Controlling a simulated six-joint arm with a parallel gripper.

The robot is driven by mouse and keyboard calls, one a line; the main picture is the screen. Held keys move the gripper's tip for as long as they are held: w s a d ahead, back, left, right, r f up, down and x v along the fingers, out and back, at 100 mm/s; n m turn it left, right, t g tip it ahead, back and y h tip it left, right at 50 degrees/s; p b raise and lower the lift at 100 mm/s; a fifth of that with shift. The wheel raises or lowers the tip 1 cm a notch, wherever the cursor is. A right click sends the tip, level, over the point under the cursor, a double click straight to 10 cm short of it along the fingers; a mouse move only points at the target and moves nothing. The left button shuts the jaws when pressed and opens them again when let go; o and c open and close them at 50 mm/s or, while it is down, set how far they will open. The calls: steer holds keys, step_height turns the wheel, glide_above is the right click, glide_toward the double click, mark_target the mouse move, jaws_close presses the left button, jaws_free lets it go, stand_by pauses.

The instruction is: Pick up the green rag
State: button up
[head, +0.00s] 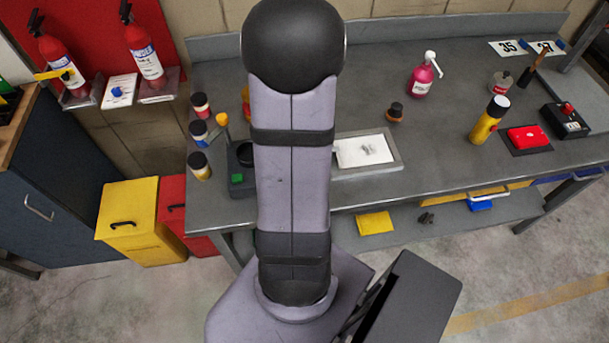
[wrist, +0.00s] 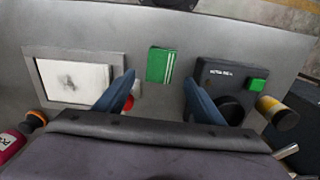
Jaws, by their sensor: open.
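The green rag (wrist: 160,66), a small folded piece with pale stripes along one side, lies flat on the grey bench in the wrist view. My gripper (wrist: 159,78) is open, with its two blue fingers apart on either side of the rag's line. The fingers appear above the bench and hold nothing. I cannot tell how high they are. In the head view my arm covers the area between the white-topped tray and the black box, so the rag and the gripper are hidden there.
A framed tray with a white top (wrist: 75,80) lies left of the rag in the wrist view. A black box with a green button (wrist: 258,85) stands right of it. A yellow can (head: 489,120) and pink bottle (head: 423,75) stand farther right in the head view.

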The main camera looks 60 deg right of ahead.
steer(key=f, duration=0.2)
steer(key=f+p, duration=0.1)
steer(key=shift+s+a, duration=0.2)
steer(key=shift+a, duration=0.05)
steer(key=shift+f, duration=0.8)
steer(key=shift+c, duration=0.2)
steer(key=c, duration=1.1)
steer(key=shift+r+b, duration=0.7)
steer(key=shift+r, duration=4.35)
